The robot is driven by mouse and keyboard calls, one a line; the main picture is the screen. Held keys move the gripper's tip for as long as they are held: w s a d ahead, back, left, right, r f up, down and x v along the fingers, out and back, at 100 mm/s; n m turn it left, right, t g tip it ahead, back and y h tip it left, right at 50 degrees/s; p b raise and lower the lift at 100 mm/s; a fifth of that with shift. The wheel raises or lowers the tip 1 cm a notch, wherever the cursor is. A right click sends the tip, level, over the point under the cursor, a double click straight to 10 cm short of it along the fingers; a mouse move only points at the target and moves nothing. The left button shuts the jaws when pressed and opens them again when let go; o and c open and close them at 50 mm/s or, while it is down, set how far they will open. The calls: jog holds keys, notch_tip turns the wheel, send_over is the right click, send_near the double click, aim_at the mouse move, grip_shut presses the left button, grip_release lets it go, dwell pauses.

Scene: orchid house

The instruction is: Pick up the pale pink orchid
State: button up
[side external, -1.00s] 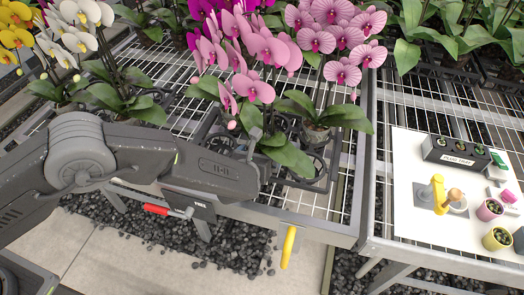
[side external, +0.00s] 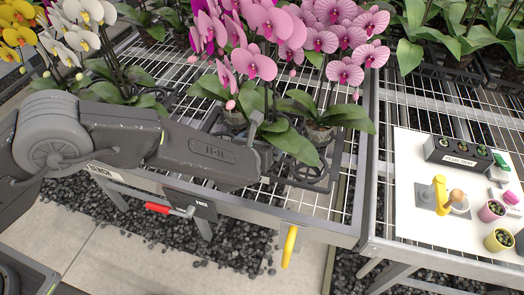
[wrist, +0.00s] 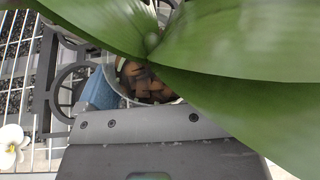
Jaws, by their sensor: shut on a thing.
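The pale pink orchid (side external: 268,42) stands roughly upright in the middle of the side external view, with broad green leaves and a pale pot (side external: 234,118). My gripper (side external: 253,129) is shut on this orchid's pot, partly hidden by leaves and my wrist. In the wrist view, large green leaves (wrist: 235,35) cover the upper right, and brown bark (wrist: 147,82) shows inside the pot. A blue pad (wrist: 99,90) sits against the pot's left side. The other finger is hidden.
A striped pink orchid (side external: 346,72) stands close on the right. White orchids (side external: 80,40) and yellow ones (side external: 20,35) are at left. The wire mesh bench (side external: 310,205) has a raised edge. A white board (side external: 410,215) with small pots lies right.

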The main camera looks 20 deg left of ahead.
aim_at(265, 127)
jog(key=a+r, duration=0.7)
jog(key=a, duration=0.4)
jog(key=d+f+n+y, duration=0.1)
jog(key=d+f, duration=0.1)
jog(key=d, duration=0.1)
jog(key=d+f+n+y, duration=0.1)
jog(key=d+f+y, duration=0.1)
jog(key=d, duration=0.2)
jog(key=w+d+f+n+y, duration=0.1)
jog(key=d+n, duration=0.1)
jog(key=d, duration=0.2)
jog(key=shift+d+f+y, duration=0.25)
jog(key=shift+f+y, duration=0.15)
jog(key=shift+s+d+f, duration=0.1)
jog(key=shift+f, duration=2.05)
notch_tip(265, 127, up, 8)
jog(key=shift+r, duration=0.2)
jog(key=shift+f, duration=4.7)
